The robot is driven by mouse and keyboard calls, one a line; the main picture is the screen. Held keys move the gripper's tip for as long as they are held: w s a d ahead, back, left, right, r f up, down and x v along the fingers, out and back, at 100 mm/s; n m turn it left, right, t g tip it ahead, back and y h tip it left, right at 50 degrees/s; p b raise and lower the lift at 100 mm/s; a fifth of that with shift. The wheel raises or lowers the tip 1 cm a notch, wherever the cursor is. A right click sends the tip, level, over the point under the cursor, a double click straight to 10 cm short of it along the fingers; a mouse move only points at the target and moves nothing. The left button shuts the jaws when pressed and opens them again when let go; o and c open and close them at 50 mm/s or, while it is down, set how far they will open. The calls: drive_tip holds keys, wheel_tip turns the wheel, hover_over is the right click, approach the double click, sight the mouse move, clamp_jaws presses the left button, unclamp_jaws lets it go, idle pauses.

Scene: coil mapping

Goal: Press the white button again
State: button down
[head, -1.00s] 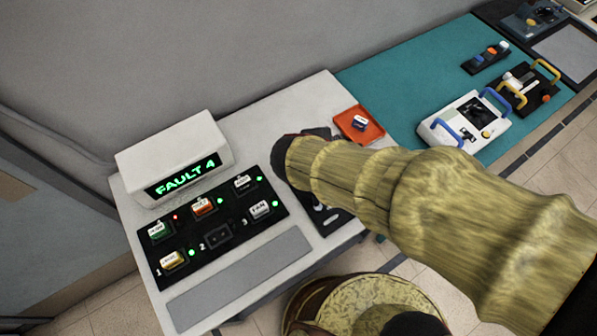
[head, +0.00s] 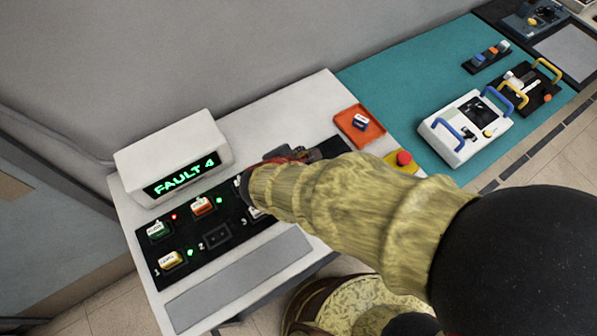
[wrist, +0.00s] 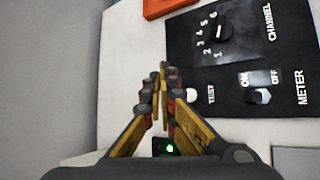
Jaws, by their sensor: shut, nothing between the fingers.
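In the wrist view a small round white button (wrist: 191,94) sits by the word TEST on the black meter panel (wrist: 240,70). My gripper (wrist: 162,68) is shut and empty, its fingertips just left of the button in the picture. I cannot tell its height above the panel. In the head view my sleeve-covered arm hides the button and much of the right part of the console, and only part of my gripper (head: 290,154) shows beyond it. A white-capped module (head: 239,187) in the top row shows partly beside my arm.
The display (head: 183,175) reads FAULT 4. Colored modules and small lamps sit below it. The channel knob (wrist: 220,30) and meter switch (wrist: 261,96) are near my fingers. An orange tray (head: 359,127) and a red button on a yellow base (head: 404,159) stand to the right.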

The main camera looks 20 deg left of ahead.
drive_tip(key=shift+f+b, duration=2.75)
drive_tip(key=shift+f, duration=1.1)
drive_tip(key=shift+f, duration=0.1)
drive_tip(key=shift+f+b, duration=0.3)
drive_tip(key=shift+b, duration=0.25)
drive_tip(key=shift+f+b, duration=0.4)
drive_tip(key=shift+r, duration=0.1)
drive_tip(key=shift+r+p, duration=0.55)
drive_tip(key=shift+r, duration=0.2)
drive_tip(key=shift+r, duration=0.1)
drive_tip(key=shift+r+p, duration=1.9)
drive_tip(key=shift+r, duration=0.55)
